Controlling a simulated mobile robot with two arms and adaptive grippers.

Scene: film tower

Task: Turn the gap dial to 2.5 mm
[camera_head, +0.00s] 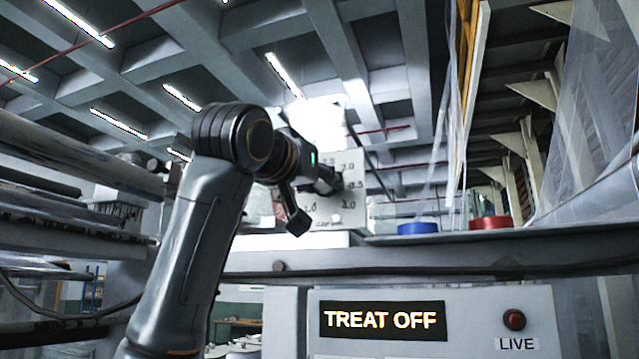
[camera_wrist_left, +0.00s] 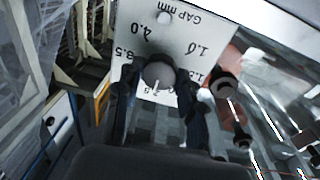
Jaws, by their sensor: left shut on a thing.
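The gap dial's white plate (camera_head: 325,215) stands upright in the middle of the head view, partly hidden by my left arm. In the left wrist view the plate (camera_wrist_left: 185,45) appears turned over, with "GAP mm", 1.0 and 4.0 readable. The dark round knob (camera_wrist_left: 158,74) sits between the fingers of my left gripper (camera_wrist_left: 160,88), which is shut on it. A white pointer mark on the knob points down in that view, toward partly hidden numbers near the plate's edge. I cannot tell its exact setting. The gripper (camera_head: 328,180) also shows at the plate in the head view.
A blue ring (camera_head: 418,228) and a red ring (camera_head: 490,222) sit on the ledge to the right. Rollers (camera_head: 75,155) lie at the left. Clear plastic sheeting hangs at the right.

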